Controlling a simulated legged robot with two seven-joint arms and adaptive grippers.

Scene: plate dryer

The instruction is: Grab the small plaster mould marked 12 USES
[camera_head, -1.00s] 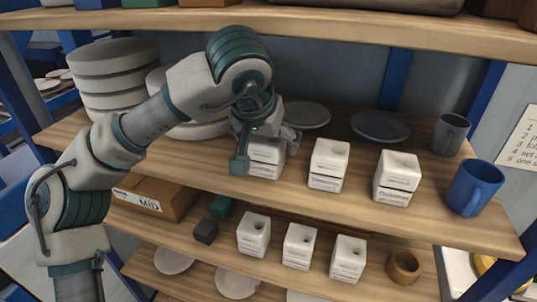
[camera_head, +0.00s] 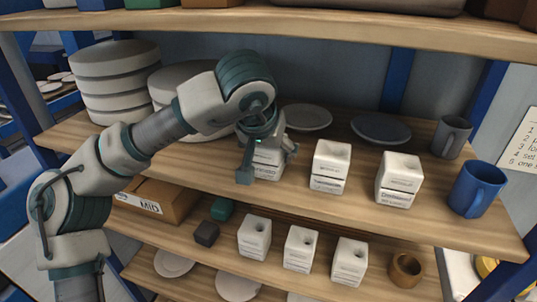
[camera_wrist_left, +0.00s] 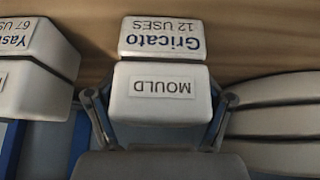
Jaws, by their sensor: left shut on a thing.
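The small plaster mould marked 12 USES (camera_wrist_left: 162,92) is a white two-part block, and its label, upside down in the left wrist view, reads "Gricato 12 USES" above "MOULD". In the head view the mould (camera_head: 268,162) stands at the left of the row on the middle shelf, partly hidden by my gripper. My left gripper (camera_wrist_left: 158,112) is shut on the mould, with one finger on each side of its body. My right gripper is not in view.
Two similar white moulds (camera_head: 330,166) (camera_head: 398,178) stand to the right on the same shelf. Stacked round discs (camera_head: 115,85) are at the left. Plates (camera_head: 380,128) lie behind, and mugs (camera_head: 475,188) stand at the right end. More moulds (camera_head: 301,248) stand on the shelf below.

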